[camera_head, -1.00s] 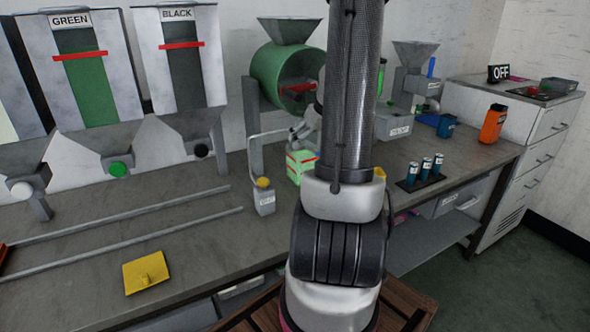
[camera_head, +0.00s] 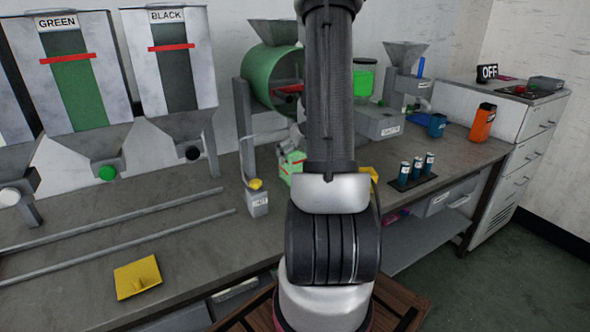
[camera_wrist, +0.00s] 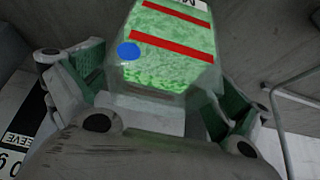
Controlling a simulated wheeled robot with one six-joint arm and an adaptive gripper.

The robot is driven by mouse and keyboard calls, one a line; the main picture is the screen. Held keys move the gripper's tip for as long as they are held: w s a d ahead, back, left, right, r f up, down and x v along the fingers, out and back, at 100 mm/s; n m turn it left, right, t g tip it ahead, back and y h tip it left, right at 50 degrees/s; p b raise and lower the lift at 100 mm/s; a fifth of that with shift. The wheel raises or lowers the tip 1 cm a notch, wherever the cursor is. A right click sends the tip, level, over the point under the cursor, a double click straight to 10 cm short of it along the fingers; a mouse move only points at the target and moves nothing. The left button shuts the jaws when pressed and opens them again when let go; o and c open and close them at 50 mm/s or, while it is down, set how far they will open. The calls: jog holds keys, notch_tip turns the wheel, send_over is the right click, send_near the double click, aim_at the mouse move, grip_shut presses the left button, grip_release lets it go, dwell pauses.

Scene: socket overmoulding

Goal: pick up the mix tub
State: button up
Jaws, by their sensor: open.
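The mix tub (camera_head: 290,168) is a small clear tub of green granules with red stripes. It stands on the bench below the green drum, partly hidden by my arm. In the wrist view the tub (camera_wrist: 170,55) fills the upper middle, with a blue dot and part of a label showing. My gripper (camera_wrist: 160,88) is open, with one finger on each side of the tub. I cannot tell whether the fingers touch it. In the head view the gripper is mostly hidden behind my arm.
A grey box with a yellow knob (camera_head: 257,199) stands left of the tub. The green drum (camera_head: 272,78) is on a stand behind. A rack of blue cylinders (camera_head: 417,172) is to the right. A yellow plate (camera_head: 137,277) and two rails lie at front left.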

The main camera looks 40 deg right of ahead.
jog(key=c, duration=2)
jog(key=shift+r, duration=0.15)
